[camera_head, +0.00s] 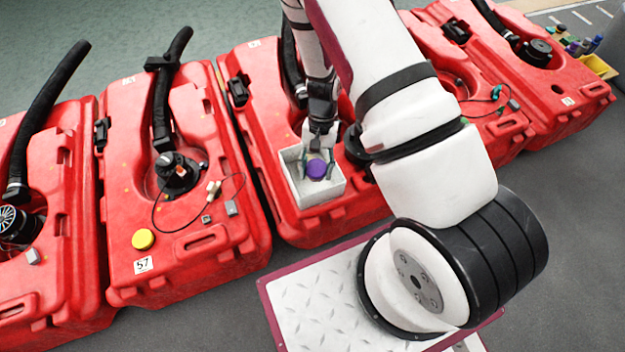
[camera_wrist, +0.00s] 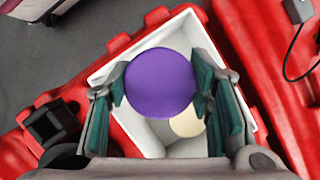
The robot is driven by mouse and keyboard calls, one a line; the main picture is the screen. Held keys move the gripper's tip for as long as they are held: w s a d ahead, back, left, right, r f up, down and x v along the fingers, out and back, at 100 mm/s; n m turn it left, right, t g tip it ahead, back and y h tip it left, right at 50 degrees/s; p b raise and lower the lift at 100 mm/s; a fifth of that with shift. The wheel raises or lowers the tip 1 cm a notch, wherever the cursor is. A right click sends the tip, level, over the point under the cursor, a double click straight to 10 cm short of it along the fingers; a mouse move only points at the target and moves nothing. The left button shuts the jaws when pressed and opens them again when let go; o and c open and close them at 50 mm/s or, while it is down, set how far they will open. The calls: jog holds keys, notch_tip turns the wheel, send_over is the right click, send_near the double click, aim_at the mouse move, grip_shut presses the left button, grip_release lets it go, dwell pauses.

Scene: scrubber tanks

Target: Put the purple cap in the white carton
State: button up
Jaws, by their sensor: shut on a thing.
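The purple cap (camera_head: 316,169) is between the fingers of my gripper (camera_head: 318,158), over the white carton (camera_head: 322,196). In the wrist view, the purple cap (camera_wrist: 160,83) is gripped by the teal finger pads of my gripper (camera_wrist: 161,92). The white carton (camera_wrist: 124,84) is open, and its walls surround the cap in this view. A cream round thing (camera_wrist: 187,122) lies in the carton, partly hidden by the cap. How far the cap is above the carton floor is hard to tell.
The carton stands on a red tank (camera_head: 262,150). Another red tank (camera_head: 205,262) on the left carries a yellow cap (camera_head: 143,239), a black hose (camera_head: 163,105) and a loose cable. More red tanks stand on both sides.

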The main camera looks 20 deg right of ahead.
aim_at(316, 189)
notch_tip(316, 189, down, 9)
jog(key=b, duration=0.2)
jog(key=shift+d+r+b, duration=0.1)
jog(key=shift+b, duration=0.3)
jog(key=shift+f, duration=0.2)
jog(key=o, duration=0.7)
jog(key=shift+c, duration=0.2)
jog(key=shift+r, duration=0.15)
